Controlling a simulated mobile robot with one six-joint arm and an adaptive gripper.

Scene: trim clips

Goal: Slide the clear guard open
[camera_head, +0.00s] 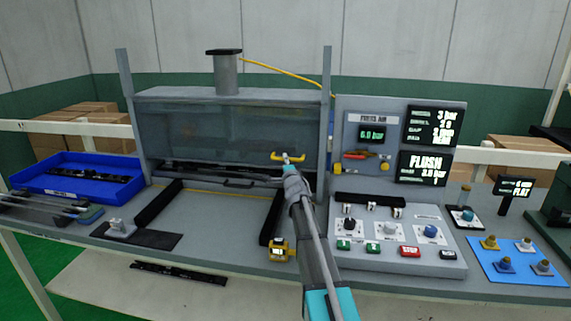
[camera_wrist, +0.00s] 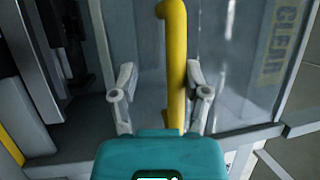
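The clear guard (camera_head: 215,125) is a see-through grey panel across the front of the press frame, standing above the dark bed. Its yellow handle (camera_head: 298,157) is low on the right side of the panel. In the wrist view the handle (camera_wrist: 176,50) runs upright between my fingers, with the guard (camera_wrist: 235,60) behind it. My gripper (camera_head: 286,163) is at the handle. In the wrist view its two fingers (camera_wrist: 160,80) stand apart on either side of the handle, with a visible gap on both sides, wider on the left.
A grey panel (camera_head: 347,140) with displays and tools stands right of the press. A control box (camera_head: 440,265) with knobs and buttons sits in front of it. A yellow block (camera_head: 278,250) is left of my arm. A blue tray (camera_head: 45,178) lies at the left.

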